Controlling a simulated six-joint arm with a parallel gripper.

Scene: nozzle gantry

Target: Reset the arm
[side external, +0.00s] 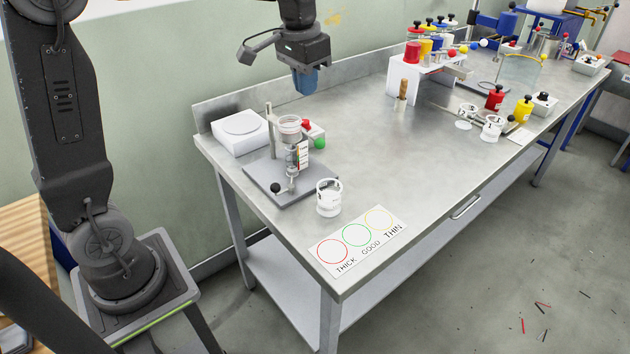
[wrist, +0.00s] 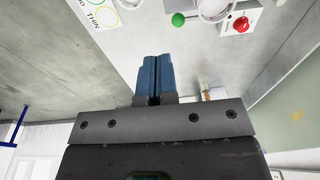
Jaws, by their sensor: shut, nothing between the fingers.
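My gripper (side external: 305,84) hangs from my arm at the top middle of the side view, above the back part of the steel table (side external: 340,150). It points down and is clear of everything. In the wrist view its blue fingers (wrist: 153,75) are pressed together with nothing between them.
A nozzle stand (side external: 290,155) with red and green knobs is on the near table end. Around it are a white scale (side external: 240,131), a clear cup (side external: 328,197) and a THICK/GOOD/THIN card (side external: 357,240). A white rack (side external: 425,75) with coloured containers stands farther along. The middle tabletop is mostly clear.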

